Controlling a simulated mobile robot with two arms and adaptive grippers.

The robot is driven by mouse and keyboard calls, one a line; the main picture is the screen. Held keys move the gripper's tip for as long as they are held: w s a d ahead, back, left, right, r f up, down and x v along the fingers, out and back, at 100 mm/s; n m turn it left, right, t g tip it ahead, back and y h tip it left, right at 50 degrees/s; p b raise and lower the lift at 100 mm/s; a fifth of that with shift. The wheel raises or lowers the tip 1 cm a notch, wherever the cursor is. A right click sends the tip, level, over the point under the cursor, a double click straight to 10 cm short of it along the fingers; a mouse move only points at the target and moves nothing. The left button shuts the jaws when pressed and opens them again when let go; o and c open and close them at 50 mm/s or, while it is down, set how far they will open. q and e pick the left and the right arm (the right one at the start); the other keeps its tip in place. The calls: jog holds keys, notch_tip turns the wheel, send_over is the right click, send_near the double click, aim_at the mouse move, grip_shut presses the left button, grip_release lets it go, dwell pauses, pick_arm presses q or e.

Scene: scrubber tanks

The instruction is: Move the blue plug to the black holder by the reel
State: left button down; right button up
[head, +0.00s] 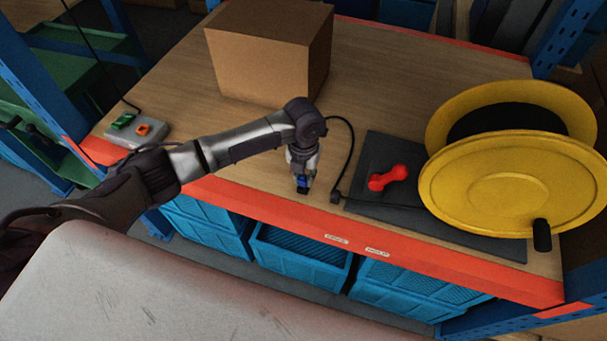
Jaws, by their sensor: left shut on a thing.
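My left gripper (303,178) reaches in over the bench near its front edge and points down. It is shut on the blue plug (303,183), of which only a small part shows between the dark fingers. I cannot tell whether the plug touches the bench. A small black block (336,197), which may be the black holder, sits to the right of the plug, at the left edge of the dark mat. The yellow reel (510,185) stands at the right end of the bench. My right gripper is not in view.
A black cable (351,136) loops from behind the gripper down towards the black block. A cardboard box (262,58) stands behind my arm. A grey switch box (138,130) is at the left.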

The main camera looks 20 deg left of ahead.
pick_arm(q)
jog(key=shift+f, duration=0.2)
jog(key=shift+f+b, duration=0.6)
jog(key=shift+f, duration=0.2)
jog(key=c, duration=0.9)
grip_release()
jog(key=shift+r, duration=0.1)
jog(key=shift+o, duration=0.3)
jog(key=o, duration=0.4)
jog(key=shift+o, duration=0.2)
jog(key=shift+r, duration=0.1)
